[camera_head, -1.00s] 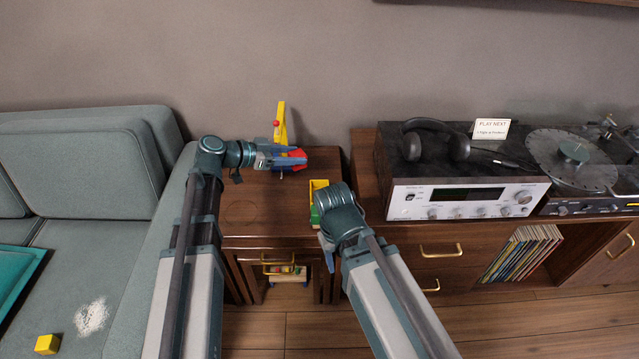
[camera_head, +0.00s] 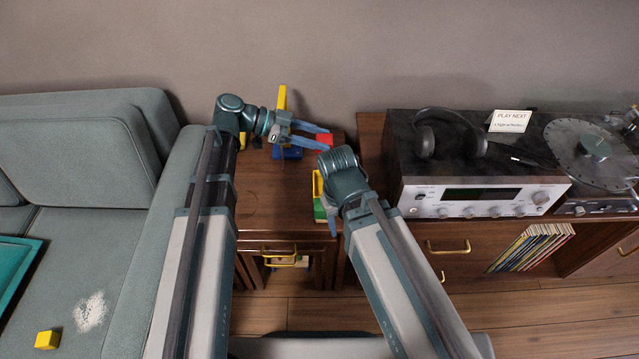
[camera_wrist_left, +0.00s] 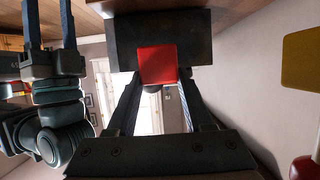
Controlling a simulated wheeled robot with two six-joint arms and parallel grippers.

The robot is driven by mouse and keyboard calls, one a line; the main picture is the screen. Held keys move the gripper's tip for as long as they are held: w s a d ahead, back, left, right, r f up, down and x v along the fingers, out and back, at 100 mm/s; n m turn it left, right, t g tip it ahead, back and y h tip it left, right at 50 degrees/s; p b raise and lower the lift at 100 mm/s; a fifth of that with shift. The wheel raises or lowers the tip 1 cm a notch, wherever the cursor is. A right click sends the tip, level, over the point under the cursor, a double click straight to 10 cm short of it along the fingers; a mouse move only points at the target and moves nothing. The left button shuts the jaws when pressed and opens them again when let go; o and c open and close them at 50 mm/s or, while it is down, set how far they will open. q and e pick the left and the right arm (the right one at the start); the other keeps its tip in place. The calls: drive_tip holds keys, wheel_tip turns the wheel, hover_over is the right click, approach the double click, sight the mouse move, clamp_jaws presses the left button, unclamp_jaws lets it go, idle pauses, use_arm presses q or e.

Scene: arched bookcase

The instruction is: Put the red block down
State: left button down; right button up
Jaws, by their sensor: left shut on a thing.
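The red block (camera_head: 325,142) is between the fingertips of my left gripper (camera_head: 328,138), above the far right part of the small wooden side table (camera_head: 265,205). In the left wrist view the red block (camera_wrist_left: 157,64) shows head-on between the two fingers of my left gripper (camera_wrist_left: 157,82), which are shut on it. I cannot tell whether the block touches the tabletop. My right gripper (camera_head: 331,222) hangs low at the table's right edge, beside a yellow and green toy (camera_head: 318,196); its jaws are too hidden to judge. It also shows in the left wrist view (camera_wrist_left: 50,45).
A yellow upright toy (camera_head: 282,98) and a blue piece (camera_head: 287,154) stand at the back of the table. A cabinet with a receiver (camera_head: 478,197), headphones (camera_head: 450,135) and a turntable (camera_head: 592,150) is on the right. A sofa (camera_head: 75,150) is on the left. The table's front left top is clear.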

use_arm(q)
wheel_tip(320, 180, down, 16)
drive_tip(key=b, duration=1.5)
drive_tip(key=shift+f, duration=0.25)
drive_tip(key=shift+r, duration=0.15)
drive_tip(key=c, duration=0.6)
unclamp_jaws()
